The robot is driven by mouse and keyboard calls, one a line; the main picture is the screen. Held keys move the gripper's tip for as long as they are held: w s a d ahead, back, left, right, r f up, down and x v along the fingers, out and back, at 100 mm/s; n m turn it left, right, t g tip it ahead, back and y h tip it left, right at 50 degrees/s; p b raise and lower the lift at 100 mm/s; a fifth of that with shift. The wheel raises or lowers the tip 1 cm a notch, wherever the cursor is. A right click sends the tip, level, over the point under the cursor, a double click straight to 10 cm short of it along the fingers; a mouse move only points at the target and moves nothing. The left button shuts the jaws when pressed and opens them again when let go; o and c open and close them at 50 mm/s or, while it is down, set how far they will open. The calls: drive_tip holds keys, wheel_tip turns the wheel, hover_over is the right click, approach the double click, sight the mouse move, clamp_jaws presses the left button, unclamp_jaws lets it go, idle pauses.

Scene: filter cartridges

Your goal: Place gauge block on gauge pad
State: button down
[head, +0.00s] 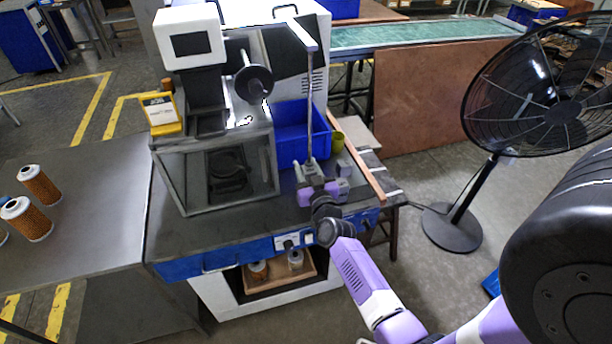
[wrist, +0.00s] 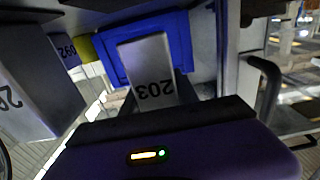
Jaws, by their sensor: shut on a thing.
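My gripper (head: 318,187) is low over the right part of the dark bench top, in front of the blue bin. In the wrist view a grey block (wrist: 152,68), its number looking like 203, stands out between the dark fingers, and my gripper is shut on it. I take it as the gauge block. A second grey numbered block (wrist: 38,85) is close at the left, and a purplish numbered block (wrist: 66,50) is behind it. A small grey block (head: 343,170) shows beside my gripper in the head view. I cannot make out the gauge pad.
A measuring machine (head: 190,45) with a glass-sided case fills the left of the bench. The bench front (head: 210,235) is bare.

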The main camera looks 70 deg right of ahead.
drive_tip(key=shift+f+b, duration=0.6)
drive_tip(key=shift+f, duration=0.65)
drive_tip(key=shift+f, duration=0.1)
drive_tip(key=shift+f, duration=0.1)
drive_tip(key=c, duration=0.9)
unclamp_jaws()
